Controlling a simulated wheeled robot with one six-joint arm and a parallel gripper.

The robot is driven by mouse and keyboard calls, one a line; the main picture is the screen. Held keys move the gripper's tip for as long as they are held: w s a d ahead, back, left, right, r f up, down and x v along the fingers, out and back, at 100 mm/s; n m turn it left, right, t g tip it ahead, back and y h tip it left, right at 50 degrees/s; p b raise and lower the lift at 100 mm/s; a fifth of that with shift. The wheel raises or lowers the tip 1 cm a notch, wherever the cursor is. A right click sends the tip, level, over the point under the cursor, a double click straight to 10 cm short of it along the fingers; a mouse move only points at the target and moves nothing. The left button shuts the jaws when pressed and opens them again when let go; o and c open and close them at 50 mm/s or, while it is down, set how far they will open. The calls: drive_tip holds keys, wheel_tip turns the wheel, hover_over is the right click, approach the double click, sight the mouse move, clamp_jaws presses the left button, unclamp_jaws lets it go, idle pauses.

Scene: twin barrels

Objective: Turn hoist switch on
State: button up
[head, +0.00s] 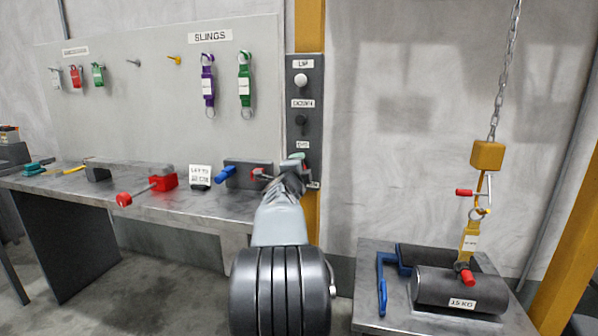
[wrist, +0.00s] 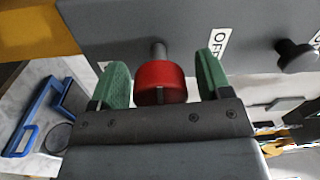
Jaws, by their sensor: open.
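The hoist control panel (head: 304,75) is a dark upright plate on the yellow post, with a white UP button (head: 300,80) and a black DOWN button (head: 300,120) above a third label. My gripper (head: 291,172) is at the lower part of this panel and hides the switch there in the head view. In the wrist view a red switch knob (wrist: 160,85) on a grey stem stands between my two green finger pads. The fingers are open, with a gap showing on each side of the knob. An OFF label (wrist: 217,45) is right of it.
A workbench (head: 100,190) with clamps and a blue-handled tool (head: 226,173) is left of my gripper.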

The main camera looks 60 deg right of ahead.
drive_tip(key=p+v, duration=0.1)
drive_tip(key=v, duration=1.2)
drive_tip(key=shift+a, duration=0.35)
